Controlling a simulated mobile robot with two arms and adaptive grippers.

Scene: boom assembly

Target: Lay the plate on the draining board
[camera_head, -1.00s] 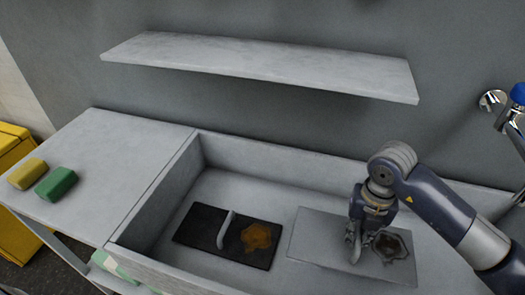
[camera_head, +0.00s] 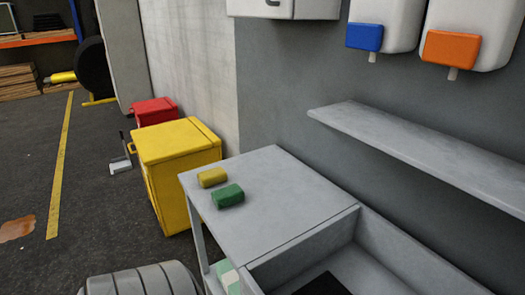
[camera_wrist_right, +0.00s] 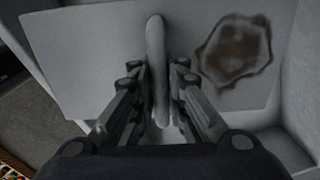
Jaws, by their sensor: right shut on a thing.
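My right gripper (camera_wrist_right: 158,110) is shut on the upright handle (camera_wrist_right: 156,60) of a flat light grey plate in the right wrist view. The plate (camera_wrist_right: 85,50) has a brown stain (camera_wrist_right: 235,50) right of the handle. A light grey draining board (camera_head: 285,190) beside the sink fills the middle of the head view. The held plate and both grippers are outside the head view. A corner of a dark plate (camera_head: 322,286) shows in the sink at the bottom edge.
A yellow sponge (camera_head: 212,177) and a green sponge (camera_head: 228,196) lie near the draining board's left edge; the rest of its top is clear. The sink (camera_head: 385,262) adjoins its right side. A shelf (camera_head: 430,155) hangs above. A yellow bin (camera_head: 175,170) stands left.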

